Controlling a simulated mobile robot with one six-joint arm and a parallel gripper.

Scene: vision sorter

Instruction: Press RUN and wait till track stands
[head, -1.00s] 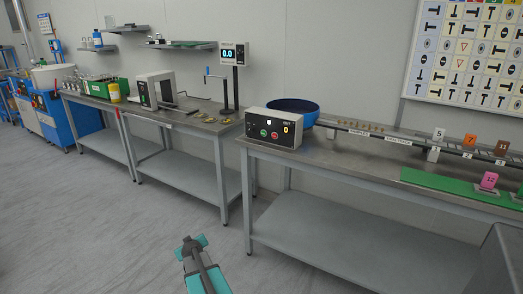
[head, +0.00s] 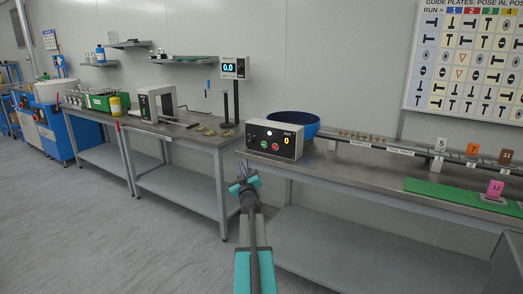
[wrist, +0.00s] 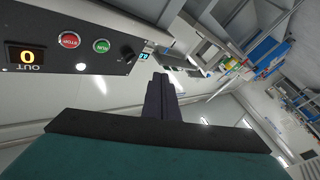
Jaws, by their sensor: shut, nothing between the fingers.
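The control box (head: 274,139) stands on the front left corner of the right bench. It carries a green RUN button (head: 264,144), a red STOP button (head: 275,147) and an orange OUT display reading 0. In the wrist view the green RUN button (wrist: 101,46) and the red STOP button (wrist: 69,40) show on the dark panel at upper left. My gripper (head: 243,170) is just below and left of the box, apart from the buttons. Its fingers (wrist: 160,84) are together and empty. The track (head: 402,150) runs right along the bench with small brass parts on it.
A blue bowl (head: 293,123) stands behind the box. Numbered blocks, such as the pink one (head: 495,189), stand by a green strip (head: 462,196) at right. The left bench (head: 185,132) holds a display and brass pieces. The floor (head: 120,240) ahead is clear.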

